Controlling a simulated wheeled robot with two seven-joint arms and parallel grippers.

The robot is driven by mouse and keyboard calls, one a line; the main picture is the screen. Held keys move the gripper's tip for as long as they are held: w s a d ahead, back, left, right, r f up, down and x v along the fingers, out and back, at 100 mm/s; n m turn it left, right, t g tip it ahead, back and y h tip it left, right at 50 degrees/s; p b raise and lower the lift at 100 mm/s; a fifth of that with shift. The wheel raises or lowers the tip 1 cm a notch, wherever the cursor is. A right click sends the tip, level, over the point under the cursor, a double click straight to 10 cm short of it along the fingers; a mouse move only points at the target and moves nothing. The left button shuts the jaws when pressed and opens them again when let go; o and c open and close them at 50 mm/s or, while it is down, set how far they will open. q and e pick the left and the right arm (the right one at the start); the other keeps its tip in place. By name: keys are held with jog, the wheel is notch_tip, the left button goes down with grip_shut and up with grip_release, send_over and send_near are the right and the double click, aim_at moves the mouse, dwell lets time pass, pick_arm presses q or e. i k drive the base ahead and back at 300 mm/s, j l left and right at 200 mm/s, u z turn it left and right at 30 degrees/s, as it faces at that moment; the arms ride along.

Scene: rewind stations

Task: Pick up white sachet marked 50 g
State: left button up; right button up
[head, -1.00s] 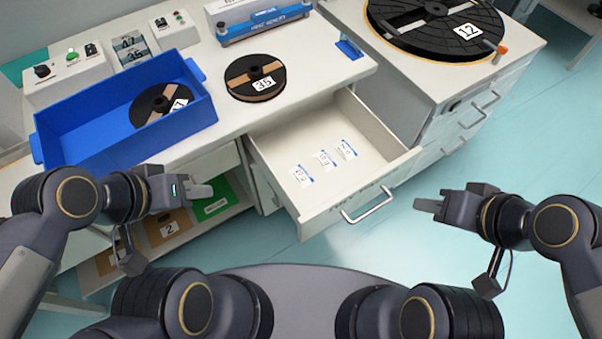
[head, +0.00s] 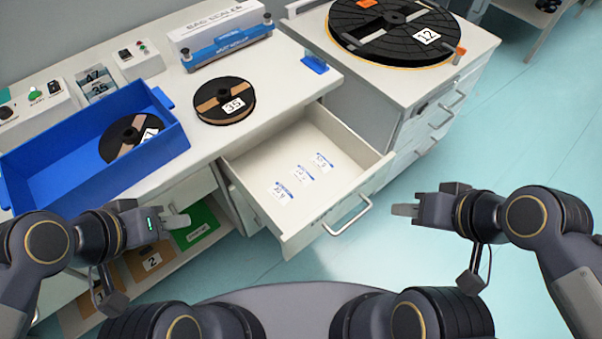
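Three small white sachets with blue print lie in a row on the floor of the open drawer (head: 250,165): a near one (head: 281,193), a middle one (head: 304,175) and a far one (head: 321,162). Their marks are too small to read, so I cannot tell which says 50 g. My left gripper (head: 182,221) is left of the drawer, in front of the lower shelf. My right gripper (head: 402,211) is right of the drawer handle, over the floor. Both are away from the sachets with nothing visible held; their finger gaps do not show clearly.
The drawer's front has a metal handle (head: 348,215). A large reel marked 12 (head: 390,32) sits on the right cabinet.

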aim_at(318, 160)
jog(key=k+u, duration=0.4)
jog(key=k+j+u, duration=0.15)
jog(key=u, duration=0.25)
jog(key=i+l+u, duration=0.1)
jog(key=l+u, duration=0.35)
jog(key=l, duration=0.25)
jog(key=l+u, duration=0.4)
jog(key=l, duration=0.85)
jog(key=i, duration=0.05)
